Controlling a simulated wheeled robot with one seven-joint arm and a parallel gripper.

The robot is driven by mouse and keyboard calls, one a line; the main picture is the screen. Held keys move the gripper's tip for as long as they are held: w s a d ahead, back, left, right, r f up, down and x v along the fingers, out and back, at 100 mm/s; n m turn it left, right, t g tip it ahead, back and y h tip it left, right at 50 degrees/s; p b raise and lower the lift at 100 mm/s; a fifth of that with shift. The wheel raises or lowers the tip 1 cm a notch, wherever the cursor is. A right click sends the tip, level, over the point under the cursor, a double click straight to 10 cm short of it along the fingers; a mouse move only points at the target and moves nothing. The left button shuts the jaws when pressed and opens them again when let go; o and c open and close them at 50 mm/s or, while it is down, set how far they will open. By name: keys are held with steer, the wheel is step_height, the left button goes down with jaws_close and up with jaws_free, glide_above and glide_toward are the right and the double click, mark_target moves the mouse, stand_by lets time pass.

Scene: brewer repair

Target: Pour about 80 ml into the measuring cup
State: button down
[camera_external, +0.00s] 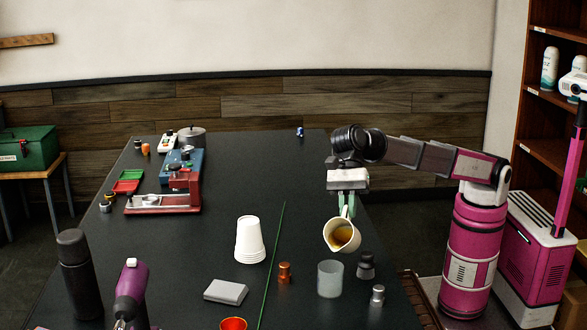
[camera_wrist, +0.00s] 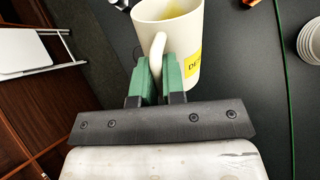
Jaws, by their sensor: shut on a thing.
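My gripper (camera_external: 346,206) is shut on the handle of a white mug (camera_external: 331,229), held above the right part of the table. In the wrist view the green fingers (camera_wrist: 161,75) pinch the handle, and the mug (camera_wrist: 182,50) bears a yellow label, partly hidden. The mug is tilted, its mouth towards the external camera, with amber liquid inside. No stream is visible. A translucent, frosted cup (camera_external: 330,279), seemingly the measuring cup, stands upright on the table, below the mug in the picture. I cannot see liquid in it, nor tell whether the mug's lip is over it.
Dark small parts (camera_external: 366,266), a metal part (camera_external: 377,294) and a copper part (camera_external: 285,272) stand near the cup. A white cup stack (camera_external: 250,240), a thin green rod (camera_external: 272,250) and a grey block (camera_external: 226,291) lie left. The table's back right is mostly clear.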

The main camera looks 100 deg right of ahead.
mark_target(344, 210)
steer(key=shift+w+a+r+g+h+p, duration=0.25)
steer(key=shift+a+r+h, duration=0.1)
steer(key=shift+r+h, duration=0.15)
steer(key=shift+w+a+r+g+h+p, duration=0.15)
steer(key=shift+a+r+g+h, duration=0.15)
steer(key=shift+r+h, duration=0.15)
stand_by(1.5)
steer(key=shift+w+a+r+g+h+p, duration=0.35)
steer(key=shift+a+r+h+p, duration=0.25)
steer(key=shift+a+h, duration=0.2)
stand_by(1.4)
steer(key=shift+d, duration=0.1)
steer(key=shift+s+d+f+t+y, duration=0.5)
steer(key=shift+s+d+f+y, duration=0.2)
steer(key=shift+d+f+y, duration=0.25)
steer(key=shift+w+d+f+y, duration=0.1)
steer(key=shift+f+y, duration=0.05)
steer(key=shift+y, duration=0.15)
steer(key=shift+s+d+f+t+y, duration=0.25)
steer(key=shift+d+f+t+y, duration=0.1)
steer(key=shift+f+y, duration=0.1)
steer(key=shift+s+d+f+t+y, duration=0.15)
steer(key=shift+d+f+t+y, duration=0.15)
steer(key=shift+f+y, duration=0.25)
steer(key=shift+d+y, duration=0.15)
steer(key=shift+y, duration=0.35)
